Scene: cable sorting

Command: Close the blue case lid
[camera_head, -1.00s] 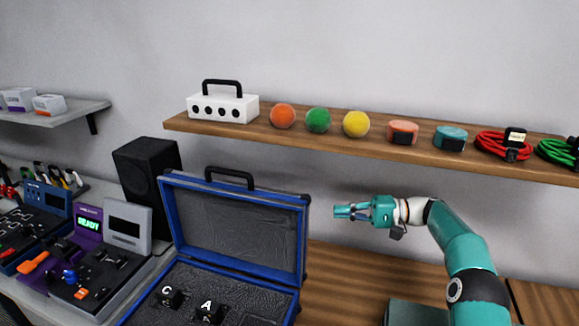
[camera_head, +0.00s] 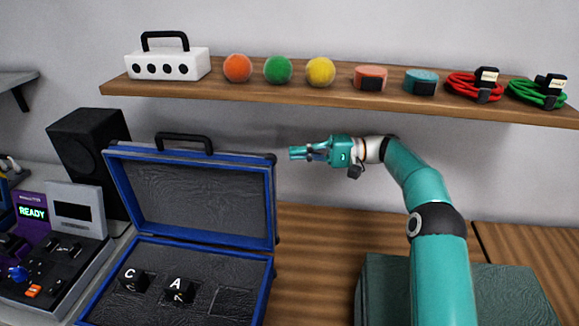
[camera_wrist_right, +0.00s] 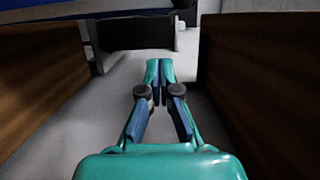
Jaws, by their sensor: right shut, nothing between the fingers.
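The blue case (camera_head: 268,285) stands open on the table, its lid (camera_head: 190,197) upright and leaning back, with a black handle (camera_head: 184,138) on the lid's top edge. Two black blocks marked C (camera_head: 133,279) and A (camera_head: 180,290) sit in its dark foam base, beside an empty square recess. My right gripper (camera_head: 296,153) is shut and empty, just right of the lid's top right corner, pointing left. Its closed fingers also show in the right wrist view (camera_wrist_right: 158,68), with a dark bar-like piece ahead of them. My left gripper is not in view.
A wooden shelf (camera_head: 330,97) above holds a white box (camera_head: 167,64), several balls, tape-like rolls and cable coils. A black speaker (camera_head: 90,160) and console devices (camera_head: 60,240) stand left of the case. A dark green box (camera_head: 500,290) is at right.

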